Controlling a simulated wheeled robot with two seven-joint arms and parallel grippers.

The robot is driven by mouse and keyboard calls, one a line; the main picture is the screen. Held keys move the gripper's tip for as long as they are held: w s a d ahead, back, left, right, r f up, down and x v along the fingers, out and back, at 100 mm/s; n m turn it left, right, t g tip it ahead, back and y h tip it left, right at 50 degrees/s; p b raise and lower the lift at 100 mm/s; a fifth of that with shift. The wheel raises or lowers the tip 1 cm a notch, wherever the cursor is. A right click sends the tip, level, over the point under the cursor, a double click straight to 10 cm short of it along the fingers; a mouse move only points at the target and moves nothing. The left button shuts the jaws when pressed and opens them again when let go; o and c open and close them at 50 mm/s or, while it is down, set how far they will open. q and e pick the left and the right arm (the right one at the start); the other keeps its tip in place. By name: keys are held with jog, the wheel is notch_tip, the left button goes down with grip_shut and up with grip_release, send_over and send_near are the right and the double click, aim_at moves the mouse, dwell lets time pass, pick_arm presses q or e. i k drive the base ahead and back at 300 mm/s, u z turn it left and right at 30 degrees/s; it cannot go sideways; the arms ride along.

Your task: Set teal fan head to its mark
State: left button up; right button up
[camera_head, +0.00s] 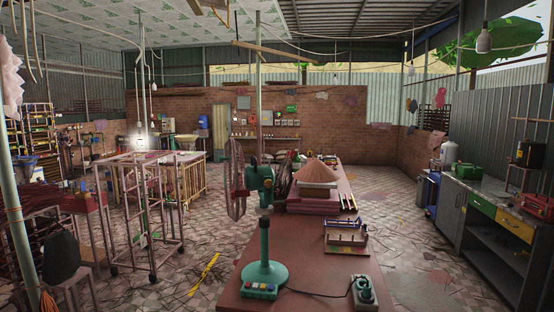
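A teal desk fan stands upright near the front of a long red-brown table (315,262). Its head (262,178) has a teal motor housing, with the wire cage (236,185) seen nearly edge-on to its left. The cage faces left in the picture. The teal post (264,238) rises from a round base (264,275) with several coloured buttons on its front. I cannot make out a mark for the head at this size. Neither of my grippers is in view.
A power socket box (364,290) with a dark cable lies right of the fan base. Behind stand a small wooden rack (346,238) and a conical straw hat (316,170) on pink stacks. A metal frame trolley (150,215) stands left; a counter (490,215) runs along the right wall.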

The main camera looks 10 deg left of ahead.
aim_at(254, 174)
jog(key=z, duration=0.5)
jog(key=i, duration=1.6)
jog(key=u, duration=0.7)
